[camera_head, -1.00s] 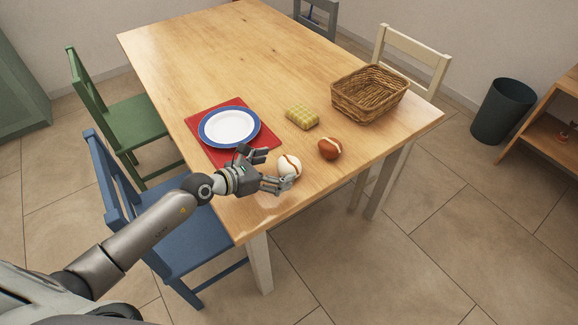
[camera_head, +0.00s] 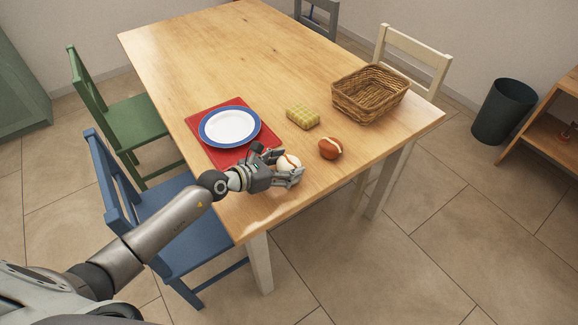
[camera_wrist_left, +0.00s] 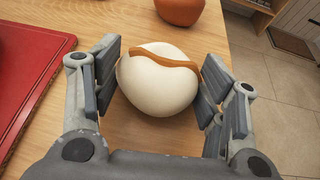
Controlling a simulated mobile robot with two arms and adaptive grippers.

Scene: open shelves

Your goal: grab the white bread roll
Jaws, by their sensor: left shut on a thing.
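The white bread roll (camera_head: 288,164) has a brown stripe across its top. It is on the wooden table near the front edge. My left gripper (camera_head: 284,168) is shut on it, with a finger on each side. In the left wrist view the roll (camera_wrist_left: 158,84) sits between the fingers of the gripper (camera_wrist_left: 160,92). I cannot tell whether the roll is lifted off the table. My right gripper is not in view.
A brown roll (camera_head: 330,148) is on the table just right of the white one. A yellow checked cloth (camera_head: 302,117), a wicker basket (camera_head: 345,109) and a blue-rimmed plate (camera_head: 204,127) on a red mat (camera_head: 194,114) are farther back. The table's far part is clear.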

